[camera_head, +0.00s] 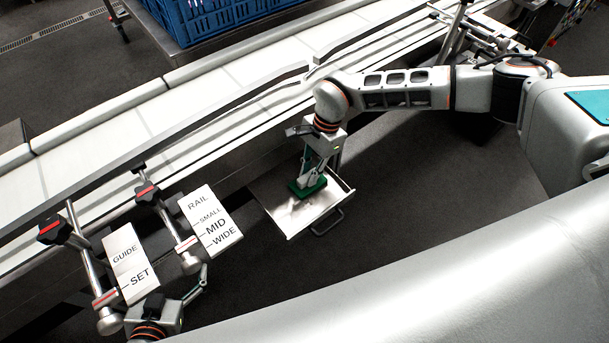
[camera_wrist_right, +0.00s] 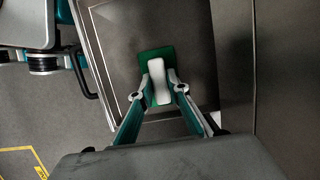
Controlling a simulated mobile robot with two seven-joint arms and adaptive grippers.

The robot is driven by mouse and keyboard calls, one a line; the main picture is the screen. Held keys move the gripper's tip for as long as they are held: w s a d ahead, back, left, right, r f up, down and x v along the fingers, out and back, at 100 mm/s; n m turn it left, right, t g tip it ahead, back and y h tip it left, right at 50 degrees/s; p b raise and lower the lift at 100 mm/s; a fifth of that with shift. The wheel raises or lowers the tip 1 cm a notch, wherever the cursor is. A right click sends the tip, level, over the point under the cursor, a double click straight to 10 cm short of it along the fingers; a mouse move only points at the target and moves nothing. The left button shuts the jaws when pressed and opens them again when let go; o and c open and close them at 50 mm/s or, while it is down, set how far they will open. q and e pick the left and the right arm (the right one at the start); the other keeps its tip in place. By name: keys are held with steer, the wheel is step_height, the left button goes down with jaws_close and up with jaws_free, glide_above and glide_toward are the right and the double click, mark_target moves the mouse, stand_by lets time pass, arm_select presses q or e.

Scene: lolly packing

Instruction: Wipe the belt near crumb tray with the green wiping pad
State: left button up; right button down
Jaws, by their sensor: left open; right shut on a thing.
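The green wiping pad (camera_head: 296,190) is in my right gripper (camera_head: 311,176), which is shut on the pad's pale handle (camera_wrist_right: 159,82). The green pad face (camera_wrist_right: 147,55) shows beyond the handle in the right wrist view. The pad is over the crumb tray (camera_head: 276,207), a pale open tray with a dark handle beside the belt; I cannot tell whether they touch. The tray also shows in the right wrist view (camera_wrist_right: 105,54). The white belt (camera_head: 180,118) runs diagonally behind the tray. My left gripper (camera_head: 198,283) is open and empty at the lower left.
Two white label plates, the guide plate (camera_head: 123,246) and the rail plate (camera_head: 199,202), stand near the belt's front side. Rods with dark red-marked knobs (camera_head: 146,193) are beside them. A blue crate (camera_head: 205,22) is behind the belt. The belt's left stretch is clear.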

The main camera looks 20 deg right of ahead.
steer(key=shift+w+d, duration=0.1)
steer(key=shift+d, duration=0.35)
steer(key=shift+a, duration=0.1)
steer(key=shift+s+a+p, duration=0.2)
steer(key=shift+s+a, duration=0.05)
steer(key=shift+a, duration=0.4)
steer(key=shift+s+a+p, duration=0.2)
steer(key=shift+a, duration=0.5)
steer(key=shift+s+a, duration=0.1)
steer(key=shift+s+a+p, duration=0.15)
steer(key=shift+s+a, duration=0.1)
steer(key=shift+a, duration=0.45)
steer(key=shift+s+a+p, duration=0.15)
steer(key=shift+s+a, duration=0.1)
steer(key=shift+a, duration=0.4)
